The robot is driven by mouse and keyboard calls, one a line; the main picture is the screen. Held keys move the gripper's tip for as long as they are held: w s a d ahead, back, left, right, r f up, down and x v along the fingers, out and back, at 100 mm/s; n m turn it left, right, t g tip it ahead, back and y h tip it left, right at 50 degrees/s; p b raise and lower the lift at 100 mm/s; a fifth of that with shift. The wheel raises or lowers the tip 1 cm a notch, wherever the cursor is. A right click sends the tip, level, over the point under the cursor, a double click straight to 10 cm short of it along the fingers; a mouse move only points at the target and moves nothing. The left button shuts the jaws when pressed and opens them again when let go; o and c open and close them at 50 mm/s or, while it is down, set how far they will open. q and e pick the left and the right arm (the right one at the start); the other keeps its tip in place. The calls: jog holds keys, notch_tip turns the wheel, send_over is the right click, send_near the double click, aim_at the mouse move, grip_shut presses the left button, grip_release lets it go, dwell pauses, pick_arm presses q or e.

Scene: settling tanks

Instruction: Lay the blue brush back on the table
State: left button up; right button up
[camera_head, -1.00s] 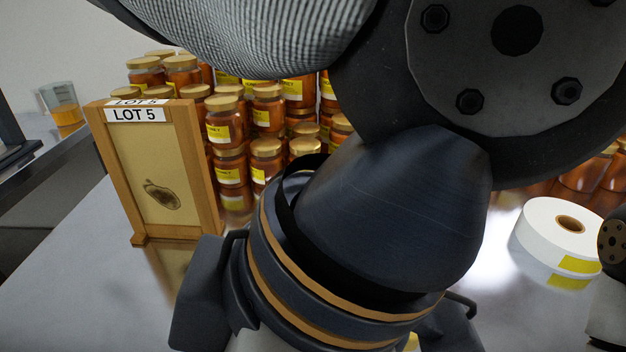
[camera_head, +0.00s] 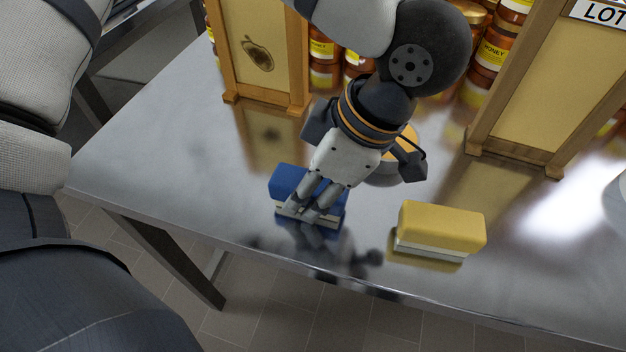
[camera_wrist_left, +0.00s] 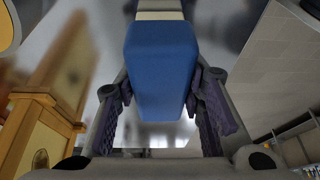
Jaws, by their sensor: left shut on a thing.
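The blue brush (camera_head: 286,180), a blue block with a pale bristle side, is low over the metal table (camera_head: 180,170) near its front edge. My left gripper (camera_head: 308,212) comes down from above and is shut on it. In the left wrist view the blue brush (camera_wrist_left: 162,70) sits between both finger pads. Its reflection lies close beneath it; I cannot tell whether it touches the table or is slightly above. The fingers hide part of it. My right gripper is not in view.
A yellow brush (camera_head: 441,227) lies to the right of the gripper. A round grey dish (camera_head: 385,172) is partly hidden behind the gripper. Wooden frames (camera_head: 262,55) (camera_head: 540,85) and honey jars (camera_head: 495,45) stand behind. The table is bare to the left.

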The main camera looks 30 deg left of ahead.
pick_arm(q)
jog(key=o, duration=1.1)
jog(key=shift+f, duration=0.1)
jog(key=shift+o, duration=0.2)
jog(key=v, duration=1.2)
